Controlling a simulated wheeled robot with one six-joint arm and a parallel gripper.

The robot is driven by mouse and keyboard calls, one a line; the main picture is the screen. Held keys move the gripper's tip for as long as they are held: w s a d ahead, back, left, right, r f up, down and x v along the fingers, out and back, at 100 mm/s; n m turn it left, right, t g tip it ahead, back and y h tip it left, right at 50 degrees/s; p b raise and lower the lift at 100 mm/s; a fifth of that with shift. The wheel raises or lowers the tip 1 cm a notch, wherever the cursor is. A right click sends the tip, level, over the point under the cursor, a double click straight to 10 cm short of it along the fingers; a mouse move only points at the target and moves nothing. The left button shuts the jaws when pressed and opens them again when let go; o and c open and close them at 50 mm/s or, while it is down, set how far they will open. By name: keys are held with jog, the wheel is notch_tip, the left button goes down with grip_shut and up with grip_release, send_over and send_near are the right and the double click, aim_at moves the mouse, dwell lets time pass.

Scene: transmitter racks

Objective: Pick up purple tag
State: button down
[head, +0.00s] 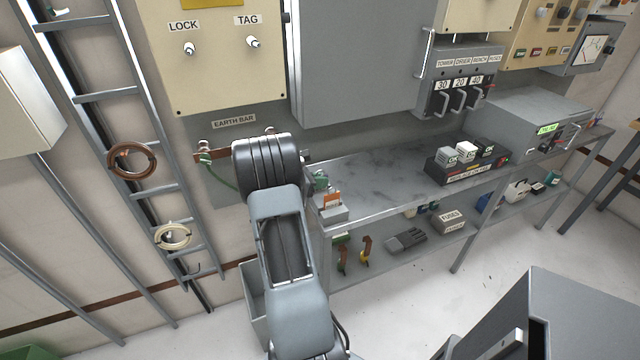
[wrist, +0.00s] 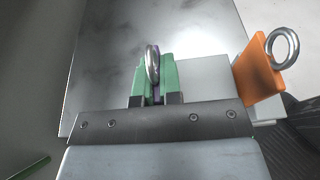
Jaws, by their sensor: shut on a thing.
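The purple tag (wrist: 157,92) shows in the wrist view as a thin strip between the green fingers, with its metal ring (wrist: 152,64) standing up in front of them. My gripper (wrist: 155,78) is shut on the tag. In the head view my gripper (head: 320,181) is at the left end of the bench, mostly behind my arm, and the purple tag cannot be made out there. A pale grey block (head: 332,214) stands just beside it. I cannot tell whether the purple tag still touches this block.
An orange tag (wrist: 258,70) with a metal ring stands at the block's right, close to my gripper; it also shows in the head view (head: 332,200). The bench top (head: 385,172) is clear up to a dark holder with several blocks (head: 468,165). Fuse box (head: 450,222) below.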

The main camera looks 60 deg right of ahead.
jog(key=shift+r, duration=0.55)
notch_tip(320, 180, up, 2)
jog(key=shift+a+r, duration=0.1)
jog(key=shift+r, duration=0.1)
jog(key=s+a+r, duration=0.6)
jog(key=a+r, duration=0.3)
jog(key=a, duration=0.3)
jog(key=shift+s+r+p, duration=0.2)
jog(key=shift+p, duration=0.25)
jog(key=shift+a, duration=0.1)
